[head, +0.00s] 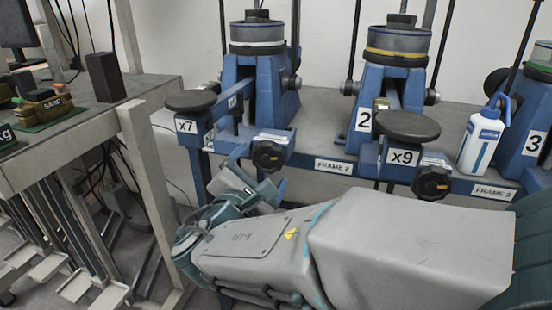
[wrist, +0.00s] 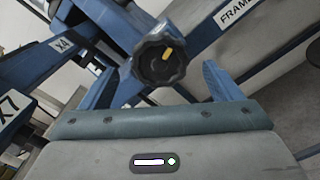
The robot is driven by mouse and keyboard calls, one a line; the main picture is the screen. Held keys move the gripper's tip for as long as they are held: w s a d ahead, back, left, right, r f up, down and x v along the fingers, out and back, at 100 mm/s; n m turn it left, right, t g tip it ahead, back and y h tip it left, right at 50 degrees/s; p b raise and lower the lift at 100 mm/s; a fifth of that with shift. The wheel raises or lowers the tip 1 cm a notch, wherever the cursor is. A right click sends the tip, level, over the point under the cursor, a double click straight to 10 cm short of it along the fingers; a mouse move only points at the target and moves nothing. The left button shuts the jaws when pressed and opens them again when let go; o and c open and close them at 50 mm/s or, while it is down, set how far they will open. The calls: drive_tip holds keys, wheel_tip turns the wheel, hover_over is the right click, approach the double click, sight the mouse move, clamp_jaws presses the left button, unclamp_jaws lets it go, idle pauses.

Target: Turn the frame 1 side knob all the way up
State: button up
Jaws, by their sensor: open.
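The leftmost blue frame (head: 272,95) carries no readable number; it stands left of the frame marked 2. A black lobed knob (head: 267,154) with an orange mark sits low on its front right. In the wrist view the knob (wrist: 158,62) shows face-on, its yellow-orange mark pointing to the upper right. Small round dark fittings (head: 291,83) also sit on the frame's sides. My gripper (head: 258,172) is open just in front of the knob. In the wrist view its fingers (wrist: 163,84) stand left and right of and below the knob, apart from it, with nothing between them.
The frame marked 2 (head: 364,119) has a similar black knob (head: 432,181) to the right. A white bottle (head: 480,140) stands beyond it. A round x7 pan (head: 190,100) is left of the knob. A grey side table (head: 85,120) with a dark block (head: 105,77) is at the left.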

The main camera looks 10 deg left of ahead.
sight(267, 159)
drive_tip(key=shift+w+d, duration=0.1)
drive_tip(key=shift+w, duration=1.9)
drive_tip(key=c, duration=1)
drive_tip(key=shift+f+b, duration=0.1)
drive_tip(key=shift+b, duration=0.35)
drive_tip(key=shift+m+b, duration=0.3)
drive_tip(key=shift+b, duration=0.25)
